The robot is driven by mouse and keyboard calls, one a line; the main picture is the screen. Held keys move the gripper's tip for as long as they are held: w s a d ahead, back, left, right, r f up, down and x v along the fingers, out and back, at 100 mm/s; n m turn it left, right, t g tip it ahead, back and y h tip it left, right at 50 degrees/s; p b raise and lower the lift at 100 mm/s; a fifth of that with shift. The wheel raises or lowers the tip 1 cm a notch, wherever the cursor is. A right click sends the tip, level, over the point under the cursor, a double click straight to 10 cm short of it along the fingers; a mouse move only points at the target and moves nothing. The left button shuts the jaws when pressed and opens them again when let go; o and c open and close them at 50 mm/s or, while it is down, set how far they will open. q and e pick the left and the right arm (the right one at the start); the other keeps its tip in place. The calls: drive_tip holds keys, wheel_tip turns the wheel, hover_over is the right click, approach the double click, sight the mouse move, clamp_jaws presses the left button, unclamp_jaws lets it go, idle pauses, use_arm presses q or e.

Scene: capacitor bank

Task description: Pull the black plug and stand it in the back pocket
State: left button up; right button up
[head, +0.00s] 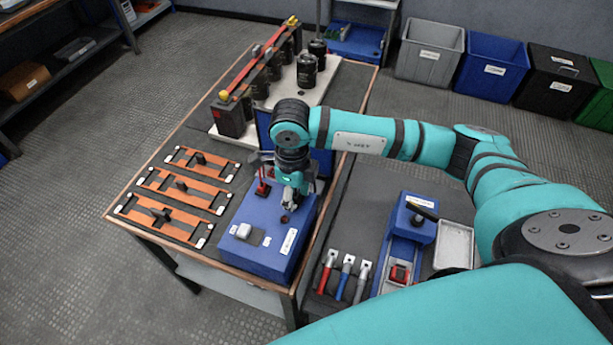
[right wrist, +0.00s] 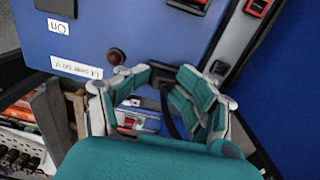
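My right gripper (head: 287,205) reaches down to the top of the blue box (head: 258,262) on the bench. In the right wrist view its fingertips (right wrist: 165,74) close in from both sides on a small black piece that looks like the black plug (right wrist: 163,78). A dark lead (right wrist: 168,118) runs from it between the fingers. The plug is mostly hidden by the fingers, and I cannot tell whether it is still seated. A blue holder (head: 388,250) lies to the right; I cannot make out which part is the back pocket. My left gripper is out of view.
Beside the blue holder are several coloured-handled tools (head: 346,275) and a light tray (head: 455,244). Orange frames (head: 183,190) lie on the bench's left. Black capacitors (head: 307,72) stand behind the arm. Bins (head: 430,50) line the wall.

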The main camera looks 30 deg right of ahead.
drive_tip(key=shift+s, duration=0.1)
wheel_tip(320, 180, up, 12)
idle(0.5)
